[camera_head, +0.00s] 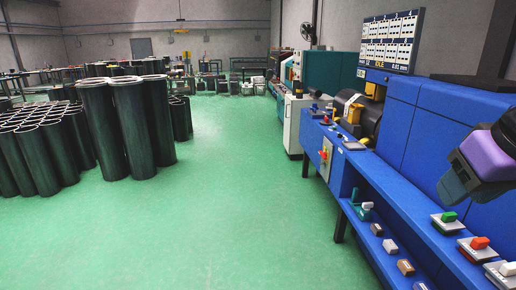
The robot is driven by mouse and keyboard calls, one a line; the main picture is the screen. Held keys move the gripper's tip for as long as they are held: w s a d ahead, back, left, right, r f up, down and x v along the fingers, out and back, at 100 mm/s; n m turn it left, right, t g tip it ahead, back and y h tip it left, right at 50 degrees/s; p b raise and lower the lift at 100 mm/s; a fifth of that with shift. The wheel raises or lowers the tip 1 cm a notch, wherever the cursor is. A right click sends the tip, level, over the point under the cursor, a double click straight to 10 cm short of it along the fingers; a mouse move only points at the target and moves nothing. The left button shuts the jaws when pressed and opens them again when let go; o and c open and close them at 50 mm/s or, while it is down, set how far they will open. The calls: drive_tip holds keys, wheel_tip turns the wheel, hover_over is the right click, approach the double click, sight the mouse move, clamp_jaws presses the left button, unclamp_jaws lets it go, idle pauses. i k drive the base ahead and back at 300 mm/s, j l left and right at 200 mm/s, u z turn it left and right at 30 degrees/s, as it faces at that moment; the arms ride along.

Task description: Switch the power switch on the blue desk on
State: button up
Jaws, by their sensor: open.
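The blue desk (393,185) runs along the right side. On its front left end is a grey panel with a red switch knob (323,154) on yellow; I cannot tell its setting. Along the desk's ledge at lower right sit units on metal plates with a green top (449,216), a red top (480,243) and a white top (508,268). I cannot tell which of these is the power switch. A purple and dark grey part of my arm hangs at the right edge, above the ledge. My gripper's fingers do not show.
Clusters of dark green flanged cylinders (127,130) stand on the floor at left. The green floor (235,190) is clear in the middle. A display board (390,40) rises above the desk. Small blocks (390,246) lie on the lower shelf. A fan (307,32) stands behind.

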sight(324, 155)
drive_tip(key=i, duration=2.35)
drive_tip(key=i+j+z, duration=0.15)
drive_tip(key=i, duration=0.45)
drive_tip(key=i+j, duration=0.1)
drive_tip(key=i, duration=0.5)
drive_tip(key=i+j+z, duration=0.1)
drive_tip(key=i+z, duration=0.15)
drive_tip(key=i+j+z, duration=0.25)
drive_tip(key=i, duration=0.15)
drive_tip(key=l, duration=0.1)
